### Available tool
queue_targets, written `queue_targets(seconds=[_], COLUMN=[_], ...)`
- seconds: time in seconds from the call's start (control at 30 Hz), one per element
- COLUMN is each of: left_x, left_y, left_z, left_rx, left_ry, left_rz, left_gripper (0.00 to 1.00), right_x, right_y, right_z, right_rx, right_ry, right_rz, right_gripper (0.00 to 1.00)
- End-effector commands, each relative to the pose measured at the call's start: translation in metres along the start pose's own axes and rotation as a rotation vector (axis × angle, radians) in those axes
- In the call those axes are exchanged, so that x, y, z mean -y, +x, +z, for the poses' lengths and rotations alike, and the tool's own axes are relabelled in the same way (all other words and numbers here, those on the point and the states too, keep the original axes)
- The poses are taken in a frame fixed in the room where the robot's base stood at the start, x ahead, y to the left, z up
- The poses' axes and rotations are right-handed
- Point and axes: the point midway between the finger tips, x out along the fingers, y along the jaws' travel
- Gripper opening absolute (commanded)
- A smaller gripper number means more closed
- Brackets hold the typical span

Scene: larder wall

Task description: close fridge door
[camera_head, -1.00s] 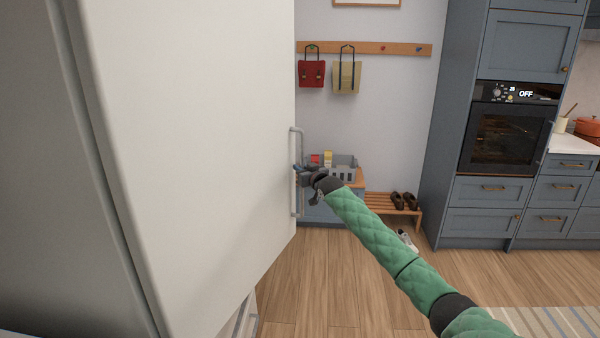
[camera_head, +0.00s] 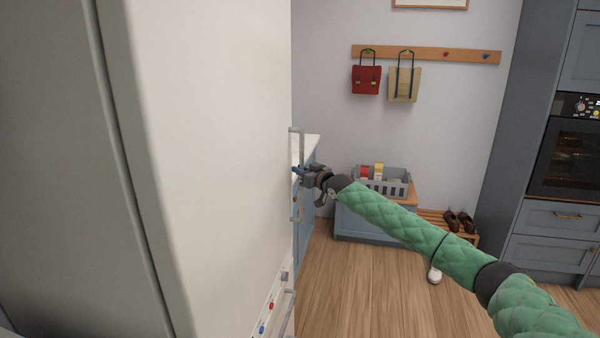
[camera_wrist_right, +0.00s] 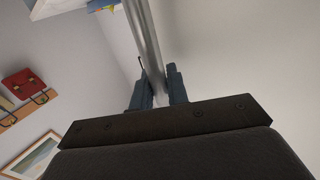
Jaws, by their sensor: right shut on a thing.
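The fridge door (camera_head: 215,130) is a large pale panel filling the left-middle of the head view. It stands ajar, with a dark seam between it and the fridge body (camera_head: 50,150) on the left. A vertical metal handle (camera_head: 300,145) runs along its far edge. My right gripper (camera_head: 301,172), on a green quilted arm, is shut on the handle. In the right wrist view the handle (camera_wrist_right: 147,45) passes between the two fingers (camera_wrist_right: 159,88). My left gripper is not in view.
A grey crate (camera_head: 395,190) sits on a low blue cabinet behind my arm. Shoes (camera_head: 459,221) rest on a wooden rack. Bags (camera_head: 366,80) hang on the wall.

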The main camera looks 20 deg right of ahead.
Motion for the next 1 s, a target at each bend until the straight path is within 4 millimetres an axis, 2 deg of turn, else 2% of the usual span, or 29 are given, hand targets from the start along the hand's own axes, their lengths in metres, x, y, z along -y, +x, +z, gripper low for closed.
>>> queue_targets(seconds=[0.03,0.47,0.5,0.57,0.6,1.0], left_x=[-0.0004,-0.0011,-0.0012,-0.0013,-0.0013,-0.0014], left_y=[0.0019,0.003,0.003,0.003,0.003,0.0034], left_z=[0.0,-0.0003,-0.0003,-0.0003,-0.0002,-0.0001], left_rx=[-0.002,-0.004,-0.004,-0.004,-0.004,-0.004], left_ry=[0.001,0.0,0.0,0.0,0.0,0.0], left_rz=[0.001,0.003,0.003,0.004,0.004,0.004], left_gripper=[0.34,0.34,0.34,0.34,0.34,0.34], right_x=[0.0055,0.0083,0.0084,0.0082,0.0081,0.0078], right_y=[0.0007,0.0015,0.0016,0.0016,0.0017,0.0005], right_z=[0.0074,0.0053,0.0051,0.0046,0.0042,0.0016], right_rx=[0.008,0.005,0.005,0.004,0.004,0.0], right_ry=[0.002,0.003,0.003,0.003,0.003,0.003], right_rz=[-0.007,-0.012,-0.012,-0.012,-0.012,-0.012], right_gripper=[0.0,0.0,0.22,0.34,0.36,0.36])
